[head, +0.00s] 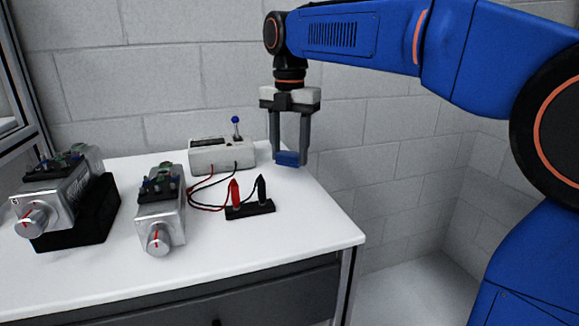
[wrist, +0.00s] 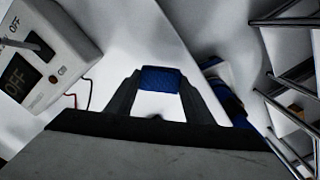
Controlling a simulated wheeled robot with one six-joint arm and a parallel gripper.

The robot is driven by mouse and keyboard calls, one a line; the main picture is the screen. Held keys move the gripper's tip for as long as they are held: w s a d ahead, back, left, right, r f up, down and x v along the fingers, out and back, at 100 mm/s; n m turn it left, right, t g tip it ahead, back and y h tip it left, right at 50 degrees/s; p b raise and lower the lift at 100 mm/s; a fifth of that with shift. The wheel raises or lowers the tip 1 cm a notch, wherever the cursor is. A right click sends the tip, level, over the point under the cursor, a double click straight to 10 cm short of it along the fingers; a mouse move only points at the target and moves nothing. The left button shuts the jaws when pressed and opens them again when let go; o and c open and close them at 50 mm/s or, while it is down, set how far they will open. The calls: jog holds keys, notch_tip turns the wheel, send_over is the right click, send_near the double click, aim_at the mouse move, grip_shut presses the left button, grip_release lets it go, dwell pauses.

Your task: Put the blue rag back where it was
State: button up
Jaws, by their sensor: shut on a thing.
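The blue rag (head: 288,158) is a small folded block held between the fingertips of my gripper (head: 290,155). It hangs near the back right edge of the white table (head: 310,224). From the head view I cannot tell whether it touches the tabletop. In the wrist view the rag (wrist: 160,79) spans the gap between the two dark fingers of my gripper (wrist: 158,85), with white surface around it. My gripper points downward and is shut on the rag.
A white meter box (head: 222,156) with a blue-tipped switch stands left of my gripper. Red and black probes rest in a black holder (head: 250,210) in front. Two silver servo units, one in the middle (head: 161,212) and one on a black stand (head: 82,217), stand further left. The table's right edge is close.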

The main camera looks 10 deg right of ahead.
aim_at(290, 165)
jog(key=shift+f, duration=2.05)
jog(key=shift+f, duration=0.15)
jog(key=o, duration=1.4)
notch_tip(290, 165, up, 12)
jog(key=shift+r, duration=0.2)
jog(key=shift+s, duration=0.1)
